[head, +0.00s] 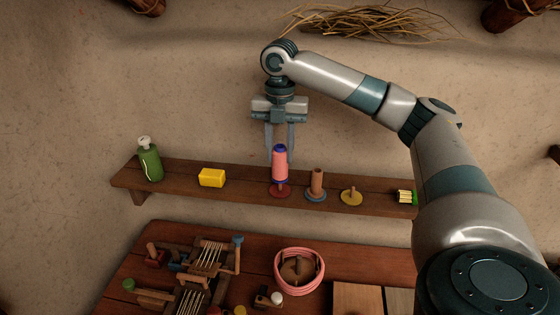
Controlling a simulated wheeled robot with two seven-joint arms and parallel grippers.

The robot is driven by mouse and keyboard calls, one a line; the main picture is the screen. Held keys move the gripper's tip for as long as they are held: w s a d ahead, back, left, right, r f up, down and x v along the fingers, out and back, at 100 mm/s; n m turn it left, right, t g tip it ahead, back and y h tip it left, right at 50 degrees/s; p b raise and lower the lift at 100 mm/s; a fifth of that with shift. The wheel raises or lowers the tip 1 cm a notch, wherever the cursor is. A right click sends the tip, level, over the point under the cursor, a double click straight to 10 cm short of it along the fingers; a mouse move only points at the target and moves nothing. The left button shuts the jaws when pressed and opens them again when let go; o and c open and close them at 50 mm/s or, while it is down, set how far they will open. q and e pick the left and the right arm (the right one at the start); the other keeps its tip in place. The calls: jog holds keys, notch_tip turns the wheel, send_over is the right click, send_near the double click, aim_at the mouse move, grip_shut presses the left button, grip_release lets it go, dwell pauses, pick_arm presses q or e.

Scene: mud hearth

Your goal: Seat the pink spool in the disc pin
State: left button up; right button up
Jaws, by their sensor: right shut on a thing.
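The pink spool (280,166), with a blue top end, is upright over the red disc (280,191) on the wall shelf. A short piece of the red disc's pin (281,185) shows below the spool. I cannot tell whether the spool is around the pin's tip or just above it. My right gripper (280,150) points down from above and is shut on the spool's upper part. To its right stand a blue-grey disc (316,197) with a thick brown upright (317,180) and a yellow disc (352,199) with a short pin. My left gripper is out of view.
The shelf (235,185) also holds a green bottle (150,164), a yellow block (211,178) and a small yellow-and-green brush-like thing (407,197). Below, a wooden table (345,265) carries a pink coil (322,278) and several small wooden tools.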

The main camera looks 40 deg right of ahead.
aim_at(280, 162)
jog(key=shift+f+p, duration=0.85)
jog(key=shift+f, duration=1.05)
jog(key=o, duration=1.1)
jog(key=shift+f, duration=0.1)
jog(key=shift+o, duration=0.2)
